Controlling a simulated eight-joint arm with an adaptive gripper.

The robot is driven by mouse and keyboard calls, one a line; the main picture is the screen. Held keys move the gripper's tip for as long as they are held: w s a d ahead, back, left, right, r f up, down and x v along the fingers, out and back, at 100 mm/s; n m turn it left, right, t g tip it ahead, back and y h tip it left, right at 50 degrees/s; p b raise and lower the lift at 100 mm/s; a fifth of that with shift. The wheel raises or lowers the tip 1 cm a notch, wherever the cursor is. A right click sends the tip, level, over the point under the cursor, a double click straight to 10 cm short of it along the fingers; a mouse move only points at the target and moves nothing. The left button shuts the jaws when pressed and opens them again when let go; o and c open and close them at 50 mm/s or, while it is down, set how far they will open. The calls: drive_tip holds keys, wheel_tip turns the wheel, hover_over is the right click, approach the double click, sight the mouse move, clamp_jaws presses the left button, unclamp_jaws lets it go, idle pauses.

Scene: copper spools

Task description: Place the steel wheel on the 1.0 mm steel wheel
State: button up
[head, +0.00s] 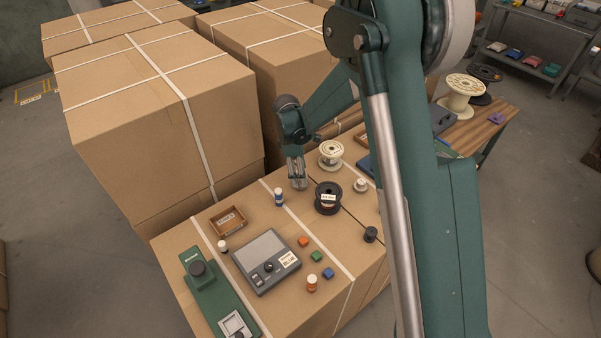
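My gripper (298,182) points down over the far side of the carton top, left of the spools. A greyish shape shows at its fingertips, too small to tell from the fingers, so I cannot tell whether it is open or shut on something. A black spool (328,198) with a white label stands right of and nearer than my gripper; the label is not readable. A cream spool (331,153) stands behind it. A small silver-grey spool (360,185) stands to its right, and a small black spool (371,234) stands nearer. I cannot tell which one is the 1.0 mm steel wheel.
Nearer are a brown tray (228,220), a grey scale (278,270), a green device (208,291), coloured cubes (316,256) and an orange bottle (312,284). Tall cartons (160,120) rise behind and left.

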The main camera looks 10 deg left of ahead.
drive_tip(key=shift+r, duration=0.1)
wheel_tip(320, 180, up, 12)
drive_tip(key=a+p, duration=0.1)
drive_tip(key=shift+a, duration=0.4)
idle(0.7)
drive_tip(key=shift+d, duration=0.1)
